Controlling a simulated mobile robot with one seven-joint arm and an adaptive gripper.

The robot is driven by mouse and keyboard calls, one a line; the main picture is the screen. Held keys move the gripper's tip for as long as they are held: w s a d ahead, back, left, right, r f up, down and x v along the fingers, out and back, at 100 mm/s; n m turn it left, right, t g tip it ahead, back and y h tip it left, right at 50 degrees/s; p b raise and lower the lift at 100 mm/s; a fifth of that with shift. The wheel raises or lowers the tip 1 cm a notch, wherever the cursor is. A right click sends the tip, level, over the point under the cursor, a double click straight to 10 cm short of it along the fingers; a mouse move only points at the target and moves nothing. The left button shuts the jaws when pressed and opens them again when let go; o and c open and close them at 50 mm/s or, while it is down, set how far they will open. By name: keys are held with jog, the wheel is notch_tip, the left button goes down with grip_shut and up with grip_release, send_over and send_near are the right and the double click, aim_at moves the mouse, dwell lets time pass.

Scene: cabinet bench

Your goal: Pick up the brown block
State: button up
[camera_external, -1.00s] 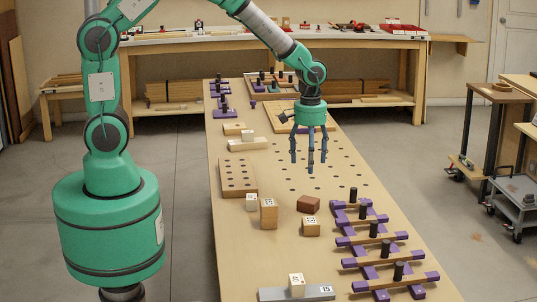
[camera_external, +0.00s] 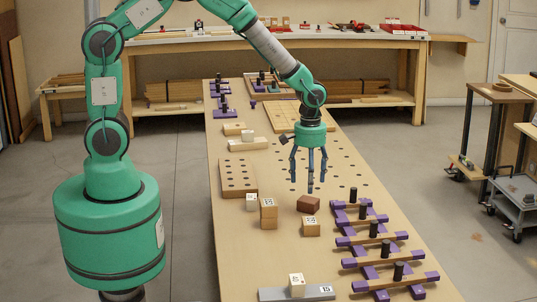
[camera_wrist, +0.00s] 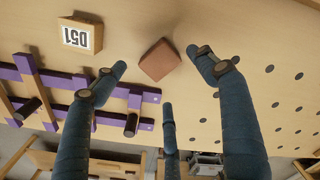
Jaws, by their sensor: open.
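The brown block (camera_external: 308,204) lies on the bench top between a small light wooden block and the row of holes. It also shows in the wrist view (camera_wrist: 160,60), near the top centre. My gripper (camera_external: 309,185) points down with its three fingers spread and empty. In the external view its fingertips are just above and behind the brown block. In the wrist view the brown block appears between two of the fingertips (camera_wrist: 160,75), with no finger seen touching it.
A labelled light block (camera_external: 311,227) stands close in front of the brown block; it also shows in the wrist view (camera_wrist: 80,36). A taller wooden block (camera_external: 268,214) is to the left. A purple-and-wood rack with black pegs (camera_external: 376,240) is at the right. A holed board (camera_external: 238,177) lies left.

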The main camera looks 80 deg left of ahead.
aim_at(308, 199)
jog(key=shift+f, duration=1.15)
jog(key=shift+f, duration=0.1)
jog(key=shift+f+b, duration=1)
jog(key=shift+f, duration=1.5)
jog(key=c, duration=1.4)
